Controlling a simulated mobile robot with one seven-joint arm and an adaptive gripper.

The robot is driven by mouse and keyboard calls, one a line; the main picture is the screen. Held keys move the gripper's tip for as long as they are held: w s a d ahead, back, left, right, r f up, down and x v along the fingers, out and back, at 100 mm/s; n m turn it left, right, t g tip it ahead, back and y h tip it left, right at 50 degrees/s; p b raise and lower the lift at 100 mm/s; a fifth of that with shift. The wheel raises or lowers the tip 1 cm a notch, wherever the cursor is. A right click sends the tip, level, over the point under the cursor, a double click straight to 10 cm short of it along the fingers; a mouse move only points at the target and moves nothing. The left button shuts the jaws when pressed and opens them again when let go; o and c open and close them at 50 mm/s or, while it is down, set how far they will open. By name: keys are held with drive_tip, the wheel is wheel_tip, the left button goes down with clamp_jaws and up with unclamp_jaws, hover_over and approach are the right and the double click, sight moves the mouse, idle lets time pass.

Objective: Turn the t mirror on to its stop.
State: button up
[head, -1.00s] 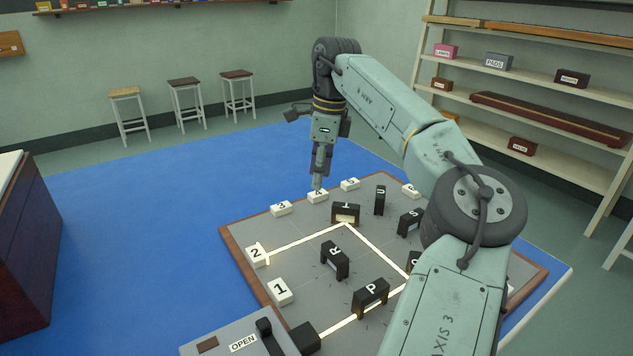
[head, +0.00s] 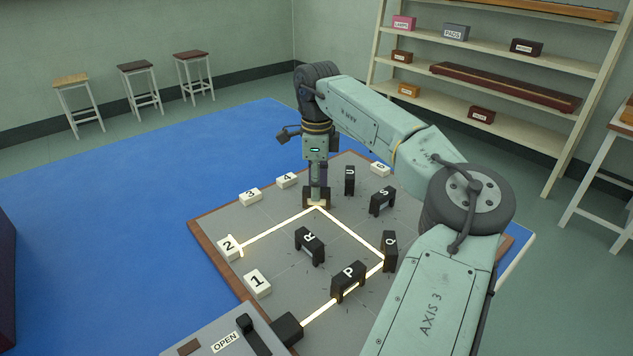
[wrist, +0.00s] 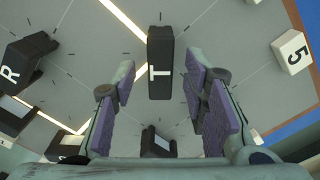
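The T mirror (head: 309,203) is a black block on the grey optical board (head: 270,220). In the head view my gripper (head: 318,186) is down over it and hides most of its top. In the wrist view the T mirror (wrist: 160,62) shows its white T, with its long side running up the picture. My gripper (wrist: 160,85) is open, with one purple-padded finger on each side of the mirror's line. Gaps show between fingers and block, so I see no contact. A bright beam (head: 350,233) runs from the Q mirror (head: 390,250) to the T mirror, then to block 2 (head: 229,247).
Mirrors R (head: 309,245), P (head: 348,281), S (head: 382,201) and U (head: 349,180) stand around T. Number blocks 3 (head: 250,196) and 4 (head: 287,180) line the far edge. Block 5 (wrist: 292,50) is right of T in the wrist view. A lever box (head: 225,343) marked OPEN is at the front.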

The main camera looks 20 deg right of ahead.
drive_tip(key=shift+f, duration=0.15)
drive_tip(key=shift+c, duration=0.2)
clamp_jaws()
idle(0.3)
